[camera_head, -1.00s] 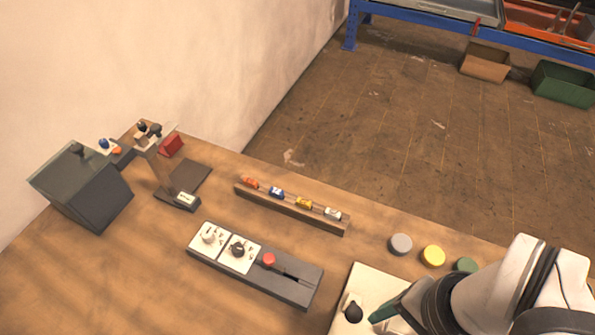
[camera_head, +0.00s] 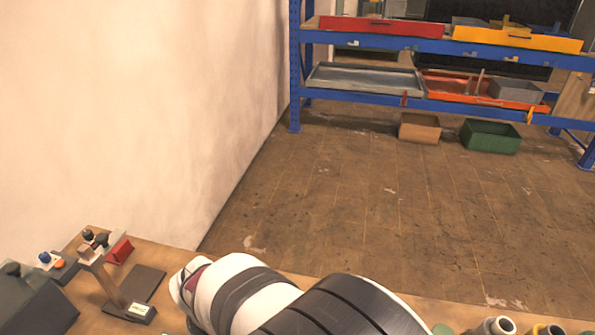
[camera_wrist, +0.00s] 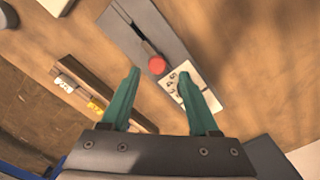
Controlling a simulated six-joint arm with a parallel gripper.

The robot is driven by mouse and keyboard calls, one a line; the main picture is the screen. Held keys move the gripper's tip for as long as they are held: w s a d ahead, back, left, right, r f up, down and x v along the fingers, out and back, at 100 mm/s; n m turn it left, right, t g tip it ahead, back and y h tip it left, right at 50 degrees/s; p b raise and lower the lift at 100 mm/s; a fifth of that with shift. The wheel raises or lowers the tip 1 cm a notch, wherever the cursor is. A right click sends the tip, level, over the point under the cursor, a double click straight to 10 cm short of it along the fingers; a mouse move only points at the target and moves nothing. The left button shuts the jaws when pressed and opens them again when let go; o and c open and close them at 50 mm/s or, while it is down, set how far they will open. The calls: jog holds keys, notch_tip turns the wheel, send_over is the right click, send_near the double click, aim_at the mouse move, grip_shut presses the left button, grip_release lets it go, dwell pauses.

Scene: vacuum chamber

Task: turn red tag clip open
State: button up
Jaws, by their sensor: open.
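A wooden rail (camera_wrist: 100,86) lies at the left in the wrist view. It carries a white clip (camera_wrist: 64,86) and a yellow clip (camera_wrist: 96,107). No red clip can be made out; the rail's lower end runs behind my left finger. My gripper (camera_wrist: 158,72) is open and empty, its two green fingers apart over the table, right of the rail. In the head view the rail is not visible and my arm covers much of the table.
A grey panel (camera_wrist: 150,25) with a red knob (camera_wrist: 157,65) and a white plate (camera_wrist: 182,92) lies ahead of my fingers. In the head view, a wooden post (camera_head: 105,282), a red block (camera_head: 119,250) and a dark box (camera_head: 38,310) stand at left.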

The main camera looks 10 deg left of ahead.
jog(key=shift+f, duration=1.45)
jog(key=shift+c, duration=0.2)
grip_shut()
